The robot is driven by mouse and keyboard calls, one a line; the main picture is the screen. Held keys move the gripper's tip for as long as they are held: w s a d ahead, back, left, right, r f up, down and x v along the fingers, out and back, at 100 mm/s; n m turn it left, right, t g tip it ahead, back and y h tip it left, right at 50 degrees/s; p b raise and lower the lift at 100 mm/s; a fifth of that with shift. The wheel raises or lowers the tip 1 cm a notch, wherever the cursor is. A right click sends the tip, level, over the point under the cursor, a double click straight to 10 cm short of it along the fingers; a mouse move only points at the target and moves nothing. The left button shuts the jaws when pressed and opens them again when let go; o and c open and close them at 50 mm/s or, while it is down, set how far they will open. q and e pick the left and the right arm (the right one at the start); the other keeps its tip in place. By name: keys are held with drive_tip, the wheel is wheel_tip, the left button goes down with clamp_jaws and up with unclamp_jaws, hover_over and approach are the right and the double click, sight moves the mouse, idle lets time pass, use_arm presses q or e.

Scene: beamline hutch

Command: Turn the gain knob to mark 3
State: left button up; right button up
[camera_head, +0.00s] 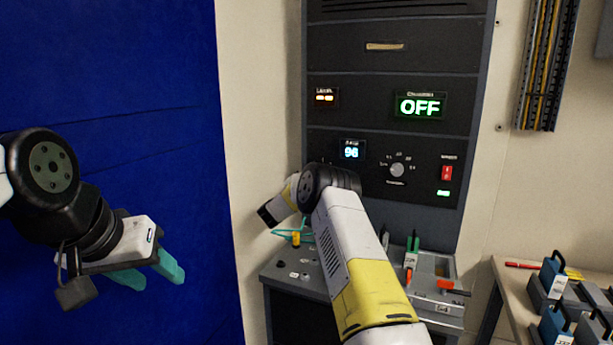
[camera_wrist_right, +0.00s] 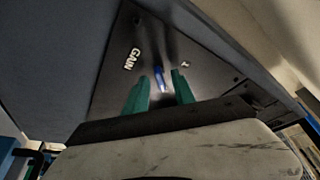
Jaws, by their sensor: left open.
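The fingers are apart, with a gap on each side of the blue part. My left gripper (camera_head: 160,272) is open and empty, at the left before the blue wall, far from the rack.
The rack has a round grey knob (camera_head: 397,170) with marks around it, its label unreadable. Displays read 96 (camera_head: 351,150) and OFF (camera_head: 419,106); a red switch (camera_head: 447,173) is at right. Tools stand on the ledge (camera_head: 290,277) below. A side bench (camera_head: 510,284) holds blue-handled blocks.

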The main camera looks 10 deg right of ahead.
drive_tip(key=v, duration=0.7)
drive_tip(key=shift+s+a, duration=0.25)
drive_tip(key=shift+s, duration=0.05)
drive_tip(key=a+r+n+t+y, duration=0.3)
drive_tip(key=r+n+y, duration=0.25)
drive_tip(key=r, duration=0.25)
drive_tip(key=a+r+n+t+y, duration=0.2)
drive_tip(key=a+r+n+y, duration=0.15)
drive_tip(key=r+y, duration=0.45)
drive_tip(key=s+a+r+n+g+y, duration=0.1)
drive_tip(key=s+a+r+n+y, duration=0.2)
drive_tip(key=s, duration=0.4)
drive_tip(key=s+d+f+n+g, duration=0.1)
drive_tip(key=s+f+n+g, duration=0.1)
drive_tip(key=s, duration=1.2)
drive_tip(key=s+d+f+n+g+y, duration=0.1)
drive_tip(key=s+f+n+g, duration=0.2)
drive_tip(key=s, duration=1.2)
drive_tip(key=s+d+f+n+g+y, duration=0.1)
drive_tip(key=s+f+g, duration=0.5)
drive_tip(key=s, duration=0.8)
drive_tip(key=shift+s+d+f+n, duration=0.35)
drive_tip(key=shift+d+f+n, duration=0.35)
drive_tip(key=shift+n, duration=0.5)
